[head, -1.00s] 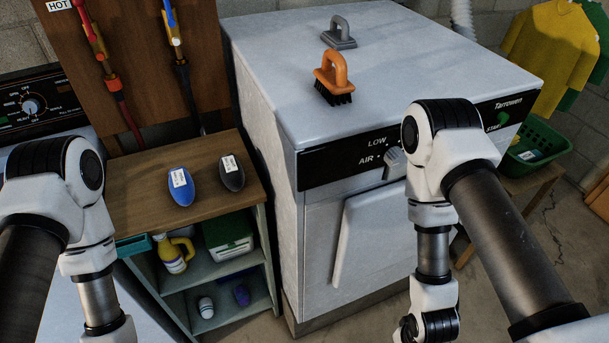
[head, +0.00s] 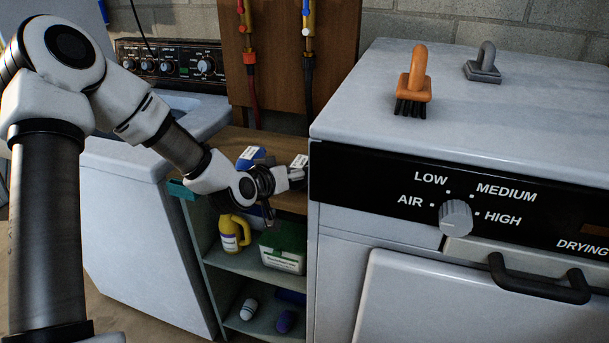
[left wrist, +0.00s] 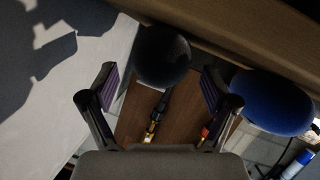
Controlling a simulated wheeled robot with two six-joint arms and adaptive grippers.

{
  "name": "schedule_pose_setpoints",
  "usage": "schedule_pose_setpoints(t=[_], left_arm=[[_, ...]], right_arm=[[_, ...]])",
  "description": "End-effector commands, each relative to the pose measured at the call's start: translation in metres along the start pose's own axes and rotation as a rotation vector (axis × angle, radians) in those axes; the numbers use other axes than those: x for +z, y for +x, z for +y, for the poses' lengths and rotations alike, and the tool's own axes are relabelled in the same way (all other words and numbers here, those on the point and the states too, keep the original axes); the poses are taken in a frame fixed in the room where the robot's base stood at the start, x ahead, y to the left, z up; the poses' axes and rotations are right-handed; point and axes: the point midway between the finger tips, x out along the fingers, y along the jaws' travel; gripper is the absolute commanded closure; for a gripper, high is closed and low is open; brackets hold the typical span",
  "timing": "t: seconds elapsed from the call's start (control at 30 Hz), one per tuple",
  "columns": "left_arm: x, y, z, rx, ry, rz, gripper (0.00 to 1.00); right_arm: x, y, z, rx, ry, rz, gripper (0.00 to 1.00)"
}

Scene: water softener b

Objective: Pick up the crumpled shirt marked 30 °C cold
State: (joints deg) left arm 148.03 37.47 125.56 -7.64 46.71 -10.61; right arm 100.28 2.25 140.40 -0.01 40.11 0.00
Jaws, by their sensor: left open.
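No shirt can be identified by a readable 30 °C cold mark. A blue rounded bundle with a white tag (head: 250,155) lies on the wooden shelf top. A dark bundle with a white tag (head: 299,161) lies to its right, partly hidden by my left gripper (head: 283,193). The tag writing is too small to read. In the left wrist view, my left gripper (left wrist: 160,92) is open and empty. The dark bundle (left wrist: 162,57) lies ahead between its fingers, and the blue bundle (left wrist: 270,102) is to the right. My right gripper is out of view.
The white dryer (head: 350,115) stands close to the right of the shelf unit, with an orange brush (head: 416,80) and a grey-handled tool (head: 484,65) on top. A washer (head: 150,180) stands at left. A yellow bottle (head: 235,234) and green-lidded box (head: 283,252) sit below.

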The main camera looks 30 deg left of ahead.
Motion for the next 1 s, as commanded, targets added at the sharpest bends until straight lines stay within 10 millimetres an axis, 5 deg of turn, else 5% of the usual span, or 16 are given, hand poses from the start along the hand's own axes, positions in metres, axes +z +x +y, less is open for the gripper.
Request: schedule_pose_setpoints(t=[0.2,0.43,0.47,0.6,0.67,1.0], left_arm=[[0.001,0.038,-0.002,-0.001,0.005,-0.002,0.13],[0.001,0.043,-0.002,0.000,0.000,-0.003,0.13],[0.001,0.042,-0.002,0.000,0.000,-0.003,0.16],[0.001,0.042,-0.002,0.000,0.000,-0.003,0.66],[0.001,0.042,-0.002,0.000,0.000,-0.003,0.83],[-0.005,0.040,0.000,0.000,0.000,-0.001,0.83]], right_arm=[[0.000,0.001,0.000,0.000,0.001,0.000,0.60],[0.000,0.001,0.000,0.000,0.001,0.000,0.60],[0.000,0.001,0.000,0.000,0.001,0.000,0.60],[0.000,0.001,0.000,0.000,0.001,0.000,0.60],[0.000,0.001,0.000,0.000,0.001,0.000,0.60],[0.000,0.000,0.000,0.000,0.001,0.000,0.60]])
